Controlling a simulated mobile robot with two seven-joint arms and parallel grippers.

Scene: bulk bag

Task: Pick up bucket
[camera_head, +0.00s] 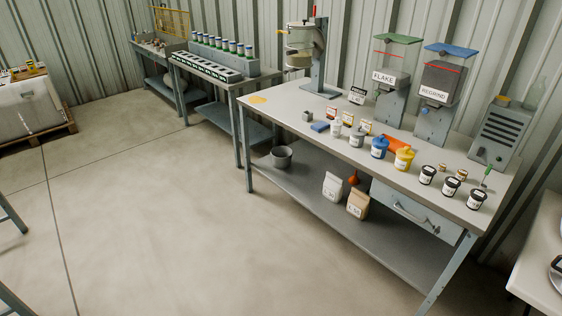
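A grey bucket (281,160) stands upright on the lower shelf of the long workbench, near the shelf's left end. Its open top faces up, and the tabletop is above and behind it. Neither of my grippers shows in the head view.
The workbench (283,100) holds jars, a mixer stand (318,60) and two hoppers marked FLAKE (390,78) and REGRIND (440,85). Two bags (333,187) sit right of the bucket on the lower shelf (385,245). The floor (170,220) in front is clear. A white table (540,260) stands at right.

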